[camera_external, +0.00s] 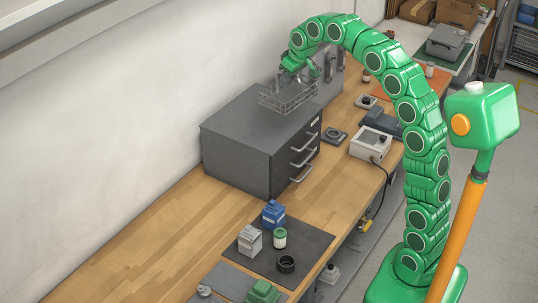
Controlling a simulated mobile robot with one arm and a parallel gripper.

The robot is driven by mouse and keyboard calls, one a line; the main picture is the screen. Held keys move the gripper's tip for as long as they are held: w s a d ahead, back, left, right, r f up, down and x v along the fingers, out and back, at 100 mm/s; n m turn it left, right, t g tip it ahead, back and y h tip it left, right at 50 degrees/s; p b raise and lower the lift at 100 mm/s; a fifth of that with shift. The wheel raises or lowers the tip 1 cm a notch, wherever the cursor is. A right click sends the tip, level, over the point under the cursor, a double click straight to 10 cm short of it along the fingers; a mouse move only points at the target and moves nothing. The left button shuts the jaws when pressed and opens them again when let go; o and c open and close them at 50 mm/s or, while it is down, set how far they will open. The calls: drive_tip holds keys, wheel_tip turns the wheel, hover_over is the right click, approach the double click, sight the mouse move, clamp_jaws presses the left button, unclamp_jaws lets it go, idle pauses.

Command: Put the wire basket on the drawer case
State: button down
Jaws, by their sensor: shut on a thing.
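The wire basket (289,99) is a shallow grey wire-mesh tray over the far right part of the drawer case top. The drawer case (240,125) is a dark grey box with several handled drawers on its right face, standing on the wooden bench against the wall. The basket looks level. I cannot tell whether its underside touches the case top or hangs just above it. The fingertips are small and partly hidden by the basket's wires.
A grey power unit (371,144) and a small dark round stand (334,136) are right of the case. In front, a dark mat (300,252) holds a blue container (273,214), a grey container (249,241), a white-and-green jar (280,238) and a black ring (286,264). The near left bench is bare.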

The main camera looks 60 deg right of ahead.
drive_tip(key=shift+w+d+f, duration=0.5)
drive_tip(key=shift+w+f, duration=1.65)
drive_tip(key=shift+w, duration=0.1)
drive_tip(key=shift+w+d+f, duration=0.55)
drive_tip(key=shift+w+f, duration=1.6)
drive_tip(key=shift+w, duration=0.1)
drive_tip(key=shift+w+d+f, duration=0.5)
drive_tip(key=shift+w+f, duration=1.65)
drive_tip(key=shift+w, duration=0.1)
drive_tip(key=shift+f, duration=0.1)
drive_tip(key=c, duration=1.1)
unclamp_jaws()
